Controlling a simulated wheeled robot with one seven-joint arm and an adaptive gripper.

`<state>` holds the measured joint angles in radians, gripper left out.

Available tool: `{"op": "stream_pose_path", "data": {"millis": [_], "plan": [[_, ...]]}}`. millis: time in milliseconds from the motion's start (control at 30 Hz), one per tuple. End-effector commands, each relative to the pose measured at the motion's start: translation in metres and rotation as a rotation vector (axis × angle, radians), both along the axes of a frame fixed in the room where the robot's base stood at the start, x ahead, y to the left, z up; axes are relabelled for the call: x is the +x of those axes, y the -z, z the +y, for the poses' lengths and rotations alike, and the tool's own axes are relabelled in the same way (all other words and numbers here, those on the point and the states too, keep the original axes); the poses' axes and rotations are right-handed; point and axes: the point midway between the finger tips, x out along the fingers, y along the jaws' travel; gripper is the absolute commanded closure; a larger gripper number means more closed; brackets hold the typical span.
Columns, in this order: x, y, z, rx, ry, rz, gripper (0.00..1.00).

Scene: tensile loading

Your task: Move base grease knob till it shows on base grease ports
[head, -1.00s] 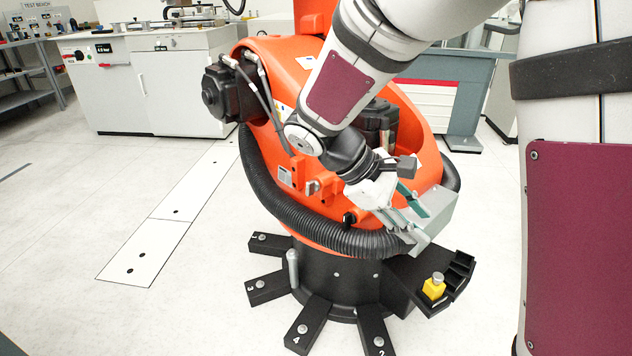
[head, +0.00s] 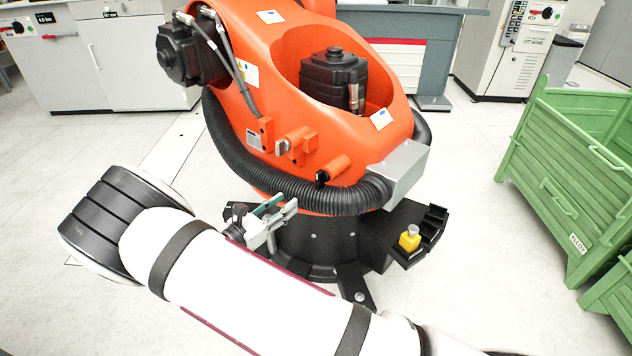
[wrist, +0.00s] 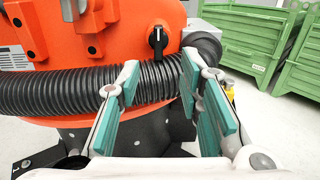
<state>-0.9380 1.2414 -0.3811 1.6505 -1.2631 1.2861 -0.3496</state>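A black knob with a pale pointer mark sits on the orange robot base, above the black corrugated hose. I take it as the base grease knob (wrist: 157,40); it also shows small in the head view (head: 321,178). In the wrist view its mark points roughly up. I cannot read any label of the grease ports around it. My gripper (wrist: 159,72) is open and empty, its teal-padded fingers below the knob in the picture, apart from it, with the hose beyond. In the head view my gripper (head: 275,208) is at the left-front of the black pedestal.
The black corrugated hose (head: 240,165) wraps the orange base (head: 270,80). A grey box (head: 403,172) is right of the knob. A yellow item (head: 410,238) sits on a black side tray (head: 432,222). Green crates (head: 570,160) stand at the right. Floor at left is clear.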

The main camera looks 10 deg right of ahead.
Motion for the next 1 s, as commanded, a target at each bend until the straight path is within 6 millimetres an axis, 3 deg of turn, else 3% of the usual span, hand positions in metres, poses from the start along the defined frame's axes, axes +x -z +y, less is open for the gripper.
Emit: {"op": "stream_pose_path", "data": {"millis": [167,700,1000], "plan": [[0.007,0.003,-0.007,-0.010,-0.008,0.002,0.67],[0.063,0.004,-0.088,-0.007,-0.006,0.001,0.67],[0.079,0.002,-0.110,-0.007,-0.007,0.001,0.67]]}}
